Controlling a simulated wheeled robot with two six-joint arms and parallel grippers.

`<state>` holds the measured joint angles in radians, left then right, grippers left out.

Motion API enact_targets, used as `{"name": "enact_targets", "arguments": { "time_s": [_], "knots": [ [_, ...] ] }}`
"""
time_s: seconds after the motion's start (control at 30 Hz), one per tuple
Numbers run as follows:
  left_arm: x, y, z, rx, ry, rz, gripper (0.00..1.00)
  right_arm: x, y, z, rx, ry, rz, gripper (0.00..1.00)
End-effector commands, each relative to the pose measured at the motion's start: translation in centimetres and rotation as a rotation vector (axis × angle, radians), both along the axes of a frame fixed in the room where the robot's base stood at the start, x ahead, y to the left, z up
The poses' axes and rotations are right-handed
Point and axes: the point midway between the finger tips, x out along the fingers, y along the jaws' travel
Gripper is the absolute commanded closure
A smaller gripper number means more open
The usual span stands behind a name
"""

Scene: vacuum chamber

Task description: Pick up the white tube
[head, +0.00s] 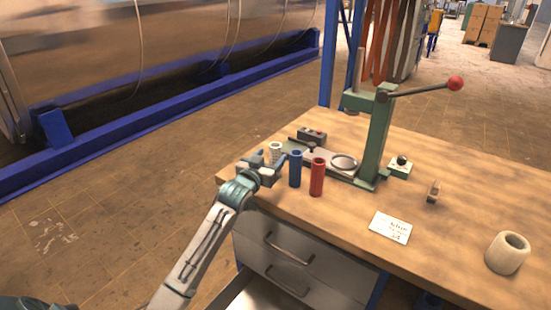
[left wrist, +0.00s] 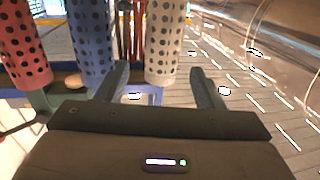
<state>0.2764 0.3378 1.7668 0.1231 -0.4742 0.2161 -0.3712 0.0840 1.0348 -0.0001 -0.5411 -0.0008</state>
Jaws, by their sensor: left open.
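The white tube (head: 275,150), dotted with holes, stands upright near the far left edge of the wooden table. In the left wrist view my left gripper (left wrist: 160,70) shows a gap on both sides of the tube. I cannot tell how deep the tube is between the fingers. My right gripper is not in view.
A blue tube (head: 295,169) and a red tube (head: 317,177) stand close to the right of my left gripper. A green lever press (head: 376,135) stands behind them. A label card (head: 390,227) and a beige hollow cylinder (head: 507,253) are on the table (head: 460,170). A drawer below is open.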

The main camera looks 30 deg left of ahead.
Motion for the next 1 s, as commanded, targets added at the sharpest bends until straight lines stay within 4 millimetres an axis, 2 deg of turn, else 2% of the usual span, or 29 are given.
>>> {"name": "enact_targets", "arguments": {
  "time_s": [0.23, 0.43, 0.6, 0.9, 1.0],
  "knots": [
    [1.9, 0.1, 0.3, -0.001, -0.001, -0.001, 0.39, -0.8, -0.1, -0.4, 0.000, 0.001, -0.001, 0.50],
    [4.4, 0.2, 1.0, -0.002, -0.002, -0.001, 0.39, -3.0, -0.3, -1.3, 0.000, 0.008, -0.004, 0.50],
    [6.2, 0.3, 0.8, -0.001, -0.001, -0.001, 0.39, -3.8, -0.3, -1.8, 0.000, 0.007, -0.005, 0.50],
    [6.5, 0.3, 0.7, 0.001, -0.001, -0.002, 0.39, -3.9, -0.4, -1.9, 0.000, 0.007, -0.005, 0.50],
    [6.5, 0.3, 0.7, 0.001, -0.001, -0.002, 0.58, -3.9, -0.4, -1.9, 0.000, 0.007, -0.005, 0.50]
  ]
}}
